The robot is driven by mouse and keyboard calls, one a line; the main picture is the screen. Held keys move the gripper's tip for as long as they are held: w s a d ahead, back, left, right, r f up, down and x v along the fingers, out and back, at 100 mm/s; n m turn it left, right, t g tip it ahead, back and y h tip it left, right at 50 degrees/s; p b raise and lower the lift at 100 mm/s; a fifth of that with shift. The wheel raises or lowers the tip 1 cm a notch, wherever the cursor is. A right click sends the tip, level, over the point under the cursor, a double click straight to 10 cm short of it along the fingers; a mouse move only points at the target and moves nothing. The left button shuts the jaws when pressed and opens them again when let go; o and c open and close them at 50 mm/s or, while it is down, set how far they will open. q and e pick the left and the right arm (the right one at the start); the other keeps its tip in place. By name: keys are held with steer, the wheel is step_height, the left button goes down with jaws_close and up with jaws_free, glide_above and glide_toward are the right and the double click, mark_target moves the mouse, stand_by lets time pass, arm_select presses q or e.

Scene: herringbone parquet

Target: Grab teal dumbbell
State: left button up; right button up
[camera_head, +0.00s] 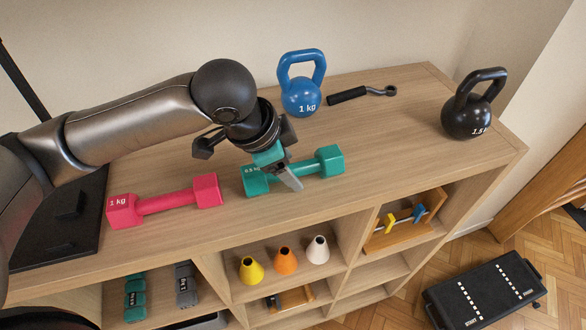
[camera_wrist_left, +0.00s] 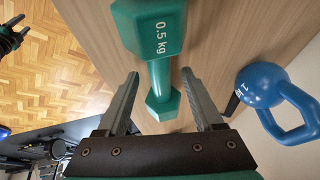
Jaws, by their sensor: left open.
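The teal dumbbell (camera_head: 325,160), marked 0.5 kg, lies on the wooden shelf top (camera_head: 400,130). My left gripper (camera_head: 291,180) is above its handle, and part of the handle is hidden behind the gripper. In the left wrist view the dumbbell (camera_wrist_left: 150,28) runs away from the camera, with its handle between the two fingers. The left gripper (camera_wrist_left: 158,85) is open, with a finger on each side of the handle and a gap showing. I cannot tell whether either finger touches it.
A pink dumbbell (camera_head: 165,200) lies to the left. A blue kettlebell (camera_head: 301,88) stands behind, near a black-handled tool (camera_head: 360,93). A black kettlebell (camera_head: 472,108) stands near the right end. Shelves below hold small cones (camera_head: 285,260) and other dumbbells (camera_head: 136,297).

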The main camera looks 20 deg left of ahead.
arm_select(q)
steer(key=shift+w+f, duration=0.1)
steer(key=shift+f, duration=0.15)
jaws_close()
stand_by(0.4)
steer(key=shift+r, duration=0.1)
stand_by(0.8)
